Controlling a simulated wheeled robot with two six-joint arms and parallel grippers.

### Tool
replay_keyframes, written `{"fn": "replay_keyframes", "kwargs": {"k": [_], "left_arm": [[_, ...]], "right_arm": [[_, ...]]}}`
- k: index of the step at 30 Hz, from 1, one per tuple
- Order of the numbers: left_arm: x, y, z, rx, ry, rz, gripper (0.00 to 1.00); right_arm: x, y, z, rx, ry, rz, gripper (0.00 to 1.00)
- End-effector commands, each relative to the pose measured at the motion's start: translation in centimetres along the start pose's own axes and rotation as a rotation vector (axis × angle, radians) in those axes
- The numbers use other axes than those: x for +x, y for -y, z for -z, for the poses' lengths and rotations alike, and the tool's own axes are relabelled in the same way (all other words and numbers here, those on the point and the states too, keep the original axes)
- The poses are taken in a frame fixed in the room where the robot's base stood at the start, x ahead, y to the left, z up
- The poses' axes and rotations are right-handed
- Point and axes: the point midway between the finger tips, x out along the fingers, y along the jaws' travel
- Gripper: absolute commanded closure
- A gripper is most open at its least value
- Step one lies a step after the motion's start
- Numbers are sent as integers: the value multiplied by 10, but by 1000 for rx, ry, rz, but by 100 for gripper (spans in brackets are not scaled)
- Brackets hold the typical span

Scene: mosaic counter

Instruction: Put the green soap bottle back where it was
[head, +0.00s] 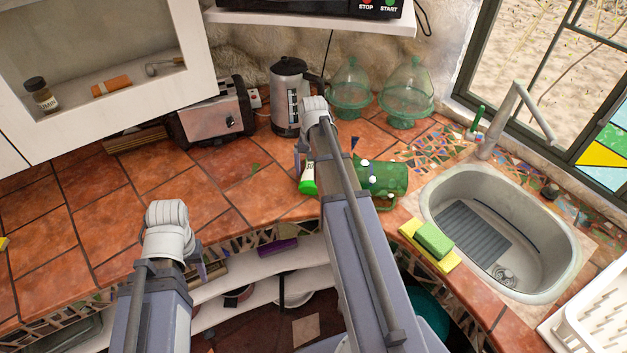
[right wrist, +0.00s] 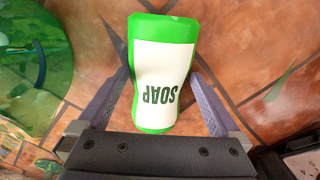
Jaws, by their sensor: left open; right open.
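The green and white soap bottle (head: 308,186) is on the tiled counter, partly hidden behind my right arm in the head view. In the right wrist view the soap bottle (right wrist: 163,70) shows its white label, with SOAP upside down. My right gripper (right wrist: 158,80) is open, with one finger on each side of the bottle; a firm grip does not show. In the head view my right gripper (head: 303,160) is mostly hidden by its own arm. My left gripper (head: 200,268) is open and empty near the counter's front edge, partly hidden by its arm.
A kettle (head: 289,95), a toaster (head: 215,115) and two glass domes (head: 407,90) stand behind. A sponge (head: 434,239) lies by the sink (head: 440,195).

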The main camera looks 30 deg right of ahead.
Motion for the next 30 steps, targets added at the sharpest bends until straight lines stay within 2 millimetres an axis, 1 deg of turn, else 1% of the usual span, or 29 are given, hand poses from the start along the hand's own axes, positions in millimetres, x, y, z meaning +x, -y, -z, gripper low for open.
{"fn": "replay_keyframes", "kwargs": {"k": [1,8,9,30], "left_arm": [[7,-1,0,0,0,0,50],[5,0,0,0,0,0,50],[5,0,0,0,0,0,50],[6,0,0,0,0,0,50]], "right_arm": [[7,0,0,0,0,0,0],[5,0,0,0,0,0,0],[5,0,0,0,0,0,1],[6,0,0,0,0,1,80]]}}
